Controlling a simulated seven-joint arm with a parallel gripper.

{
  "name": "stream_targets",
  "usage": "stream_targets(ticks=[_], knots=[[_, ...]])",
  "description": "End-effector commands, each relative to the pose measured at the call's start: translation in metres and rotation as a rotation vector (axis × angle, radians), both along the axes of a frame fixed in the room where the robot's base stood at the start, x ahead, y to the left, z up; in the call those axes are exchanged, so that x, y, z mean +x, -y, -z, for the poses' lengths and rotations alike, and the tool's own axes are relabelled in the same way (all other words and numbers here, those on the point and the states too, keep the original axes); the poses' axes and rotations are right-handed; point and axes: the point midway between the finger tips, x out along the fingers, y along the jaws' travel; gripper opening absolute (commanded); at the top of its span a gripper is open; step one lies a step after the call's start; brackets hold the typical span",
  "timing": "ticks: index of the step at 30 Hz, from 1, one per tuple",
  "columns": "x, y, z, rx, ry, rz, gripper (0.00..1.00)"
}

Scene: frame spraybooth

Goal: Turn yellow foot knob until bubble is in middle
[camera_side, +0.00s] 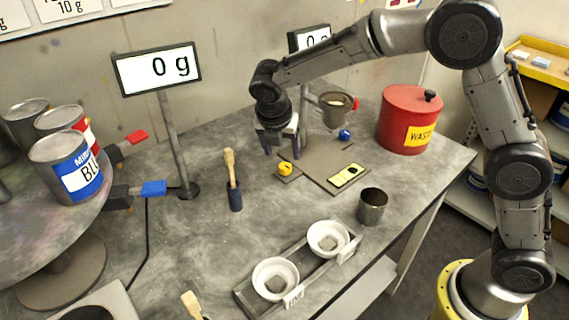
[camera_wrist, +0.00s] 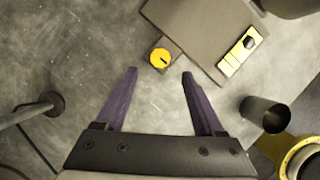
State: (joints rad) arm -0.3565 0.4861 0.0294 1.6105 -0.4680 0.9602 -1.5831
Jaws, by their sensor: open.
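The yellow foot knob (camera_side: 285,169) sits on a small tab at the near left corner of a grey-brown plate (camera_side: 318,160) on the table. In the wrist view the knob (camera_wrist: 160,58) shows a dark pointer mark on top. The yellow level vial (camera_side: 347,176) lies on the plate's near right part; in the wrist view its dark bubble (camera_wrist: 249,43) is toward the upper end, off the middle. My gripper (camera_side: 279,150) is open and empty, pointing down near the knob. In the wrist view the knob lies just beyond and between the fingertips (camera_wrist: 160,73).
A blue knob (camera_side: 345,134) is at the plate's far side, near a cup on a stand (camera_side: 335,108). A dark metal cup (camera_side: 372,206) stands right of the plate. A brush in a holder (camera_side: 233,185) stands left. A red waste can (camera_side: 408,118) is behind right.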

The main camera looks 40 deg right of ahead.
Motion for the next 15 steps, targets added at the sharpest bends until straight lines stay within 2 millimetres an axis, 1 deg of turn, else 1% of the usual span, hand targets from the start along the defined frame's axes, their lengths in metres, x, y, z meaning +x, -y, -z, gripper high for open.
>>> stream_targets(ticks=[1,6,10,15], knots=[[0.002,0.004,0.011,-0.002,-0.004,0.002,0.7],[0.009,0.013,0.039,-0.001,-0.003,0.002,0.7],[0.013,0.019,0.054,-0.001,-0.003,0.003,0.7],[0.015,0.022,0.065,-0.001,-0.001,0.003,0.7]])
